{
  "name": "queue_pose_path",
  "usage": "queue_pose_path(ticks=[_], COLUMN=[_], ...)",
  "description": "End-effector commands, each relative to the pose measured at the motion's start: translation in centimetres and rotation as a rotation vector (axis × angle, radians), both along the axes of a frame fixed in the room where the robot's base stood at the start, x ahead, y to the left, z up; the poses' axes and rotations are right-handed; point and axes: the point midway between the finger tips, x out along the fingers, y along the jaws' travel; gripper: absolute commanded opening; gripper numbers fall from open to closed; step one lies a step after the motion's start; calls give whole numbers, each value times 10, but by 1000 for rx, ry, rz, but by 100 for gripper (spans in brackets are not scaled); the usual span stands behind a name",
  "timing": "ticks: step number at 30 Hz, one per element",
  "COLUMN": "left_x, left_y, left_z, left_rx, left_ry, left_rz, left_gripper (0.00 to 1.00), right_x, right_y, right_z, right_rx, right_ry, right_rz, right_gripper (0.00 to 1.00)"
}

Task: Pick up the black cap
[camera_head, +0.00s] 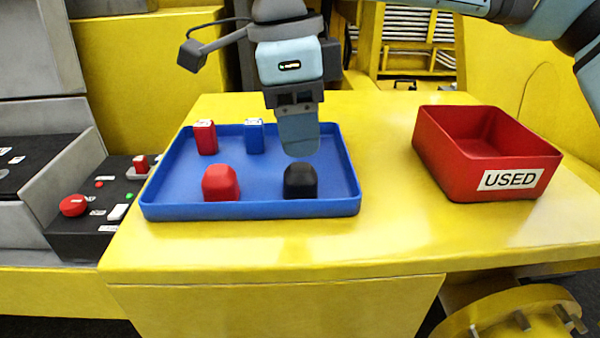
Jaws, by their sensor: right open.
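The black cap (300,182) sits in the front right part of a blue tray (250,210) on the yellow table. My right gripper (299,152) points down just above and behind the black cap, apart from the sides of the tray. It is open and nothing shows between its fingers. Its fingers overlap in this view, so the gap between them is hidden. Whether they touch the cap cannot be told. My left gripper does not show.
A red cap (220,183) sits left of the black one. A red block (205,137) and a blue block (254,136) stand at the tray's back. A red bin labelled USED (465,178) stands right. A control panel (90,215) is left. The table between tray and bin is clear.

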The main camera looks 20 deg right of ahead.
Motion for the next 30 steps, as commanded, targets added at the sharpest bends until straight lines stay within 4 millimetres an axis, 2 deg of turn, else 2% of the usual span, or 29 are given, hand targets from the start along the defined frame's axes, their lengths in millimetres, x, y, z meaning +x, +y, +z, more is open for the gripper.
queue_pose_path(ticks=[3,8,18,26,30], left_x=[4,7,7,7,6], left_y=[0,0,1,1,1], left_z=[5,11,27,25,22], left_rx=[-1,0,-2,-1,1], left_ry=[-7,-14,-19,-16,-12], left_rz=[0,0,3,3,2], left_gripper=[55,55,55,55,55], right_x=[-1,-1,1,1,1], right_y=[-2,-2,-4,-4,-4], right_z=[-13,-23,-67,-71,-71], right_rx=[-1,-1,0,0,0], right_ry=[1,3,1,1,1], right_rz=[0,1,-1,-1,-1], right_gripper=[51,51,51,51,21])
